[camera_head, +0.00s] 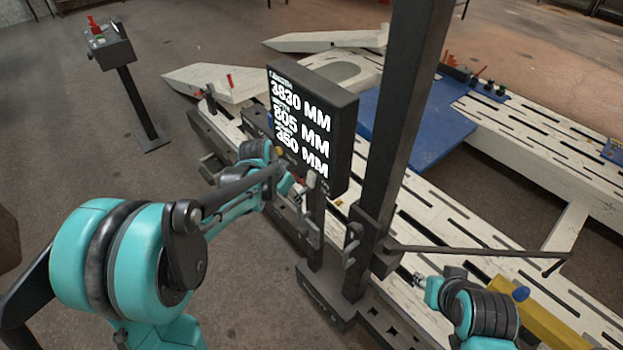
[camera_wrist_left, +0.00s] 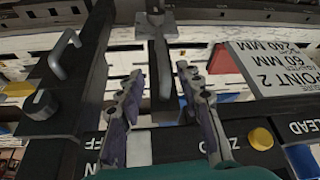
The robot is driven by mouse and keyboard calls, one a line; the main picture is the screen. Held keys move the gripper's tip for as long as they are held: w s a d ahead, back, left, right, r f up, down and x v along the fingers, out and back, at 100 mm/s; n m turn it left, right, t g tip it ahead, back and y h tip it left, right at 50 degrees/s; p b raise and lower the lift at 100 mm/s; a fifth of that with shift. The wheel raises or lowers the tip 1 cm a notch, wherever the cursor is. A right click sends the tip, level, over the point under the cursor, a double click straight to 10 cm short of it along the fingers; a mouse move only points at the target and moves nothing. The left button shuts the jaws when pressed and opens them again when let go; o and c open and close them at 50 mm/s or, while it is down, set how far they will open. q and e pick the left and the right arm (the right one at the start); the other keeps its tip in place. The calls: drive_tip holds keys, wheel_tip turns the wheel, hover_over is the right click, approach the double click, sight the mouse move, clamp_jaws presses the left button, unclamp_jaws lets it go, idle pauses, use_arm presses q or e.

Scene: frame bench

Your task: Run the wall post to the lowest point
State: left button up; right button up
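The wall post looks to be the tall dark upright (camera_head: 402,110) beside the measuring bench, with a bracket and knobs (camera_head: 353,240) low on it and a thin rod (camera_head: 480,251) reaching right. My left gripper (camera_head: 297,187) is below the black display (camera_head: 345,140), partly hidden by my own arm. In the left wrist view the left gripper (camera_wrist_left: 158,75) is open, its fingers either side of a dark upright lever (camera_wrist_left: 160,70); I see gaps and no clear contact. My right gripper (camera_head: 418,280) is small at the lower right; its fingers are unclear.
The display reads 3830, 805 and 350 MM. The left wrist view shows a yellow button (camera_wrist_left: 261,138), a metal handle (camera_wrist_left: 64,53) and a POINT 2 panel (camera_wrist_left: 280,68). A slotted white bench (camera_head: 440,225) runs behind; a pedestal (camera_head: 140,105) stands left.

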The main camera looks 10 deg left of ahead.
use_arm(q)
drive_tip(key=w, duration=0.1)
drive_tip(key=b, duration=0.2)
hover_over(300, 217)
drive_tip(key=f, duration=0.5)
drive_tip(key=w+f, duration=0.1)
drive_tip(key=f, duration=0.1)
drive_tip(key=shift+a+f, duration=0.15)
drive_tip(key=shift+f, duration=0.1)
drive_tip(key=shift+c, duration=0.4)
drive_tip(key=shift+s, duration=0.1)
clamp_jaws()
